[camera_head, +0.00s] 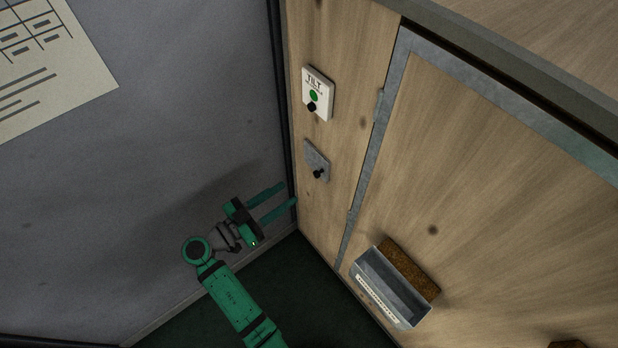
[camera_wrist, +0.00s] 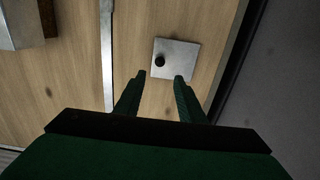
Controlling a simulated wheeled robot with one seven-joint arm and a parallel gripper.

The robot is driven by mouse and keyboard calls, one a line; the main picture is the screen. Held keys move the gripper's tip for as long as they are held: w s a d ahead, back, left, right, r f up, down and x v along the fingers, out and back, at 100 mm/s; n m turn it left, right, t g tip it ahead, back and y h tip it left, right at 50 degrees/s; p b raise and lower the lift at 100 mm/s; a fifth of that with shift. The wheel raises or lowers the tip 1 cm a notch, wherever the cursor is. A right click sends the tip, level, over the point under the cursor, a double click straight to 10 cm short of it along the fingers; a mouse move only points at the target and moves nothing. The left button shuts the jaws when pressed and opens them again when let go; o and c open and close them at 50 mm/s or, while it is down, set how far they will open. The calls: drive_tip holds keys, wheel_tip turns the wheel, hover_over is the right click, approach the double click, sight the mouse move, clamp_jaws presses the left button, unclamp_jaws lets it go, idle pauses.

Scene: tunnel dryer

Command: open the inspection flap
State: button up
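A small grey metal plate with a black knob, which looks like the inspection flap (camera_head: 313,156), sits flat against the wooden wall below a white panel. In the wrist view the flap (camera_wrist: 183,57) lies just beyond my fingertips, with its knob near the left side. My gripper (camera_head: 289,193) is open, with two green fingers spread and nothing between them. In the wrist view my gripper (camera_wrist: 160,80) points at the flap, its fingertips apart from the knob. I cannot tell the exact gap to the wall.
A large metal-framed panel (camera_head: 480,170) is to the right. A grey open box (camera_head: 384,290) juts out low on it. A grey wall (camera_head: 140,180) stands left.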

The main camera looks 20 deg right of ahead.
sight(315, 175)
drive_tip(key=x, duration=0.9)
drive_tip(key=shift+w+d+f, duration=0.1)
drive_tip(key=shift+d, duration=0.25)
clamp_jaws()
